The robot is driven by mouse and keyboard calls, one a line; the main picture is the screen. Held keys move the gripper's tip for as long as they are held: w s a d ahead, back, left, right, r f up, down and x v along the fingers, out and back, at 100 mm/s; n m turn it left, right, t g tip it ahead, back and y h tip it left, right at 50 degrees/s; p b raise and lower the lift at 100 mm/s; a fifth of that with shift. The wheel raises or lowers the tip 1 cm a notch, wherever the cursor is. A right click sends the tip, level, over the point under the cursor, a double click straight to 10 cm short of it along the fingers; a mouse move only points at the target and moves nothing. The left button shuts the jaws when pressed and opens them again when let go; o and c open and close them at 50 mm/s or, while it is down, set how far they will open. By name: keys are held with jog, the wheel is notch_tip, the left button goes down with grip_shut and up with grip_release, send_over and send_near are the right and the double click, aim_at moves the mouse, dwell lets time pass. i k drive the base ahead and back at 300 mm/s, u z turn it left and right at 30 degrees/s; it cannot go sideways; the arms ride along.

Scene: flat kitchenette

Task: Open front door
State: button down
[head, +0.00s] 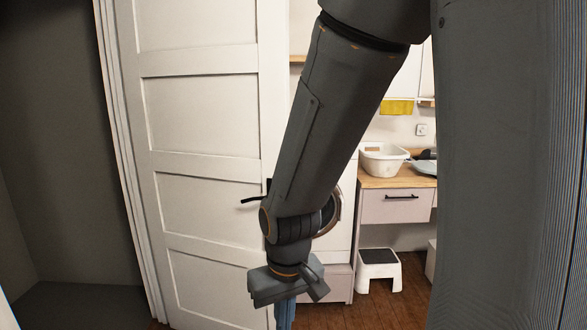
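A white panelled door (205,120) stands upright left of centre in the head view.
A dark grey recess (60,150) lies left of the door frame. To the right are a wooden counter (395,180) with a white basin (383,158), a drawer (397,206) and a white step stool (379,270). Some wooden floor (385,310) shows bare in front of the stool.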

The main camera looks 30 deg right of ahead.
aim_at(207, 82)
jog(key=z, duration=0.85)
jog(key=i, duration=0.7)
jog(key=z, duration=0.05)
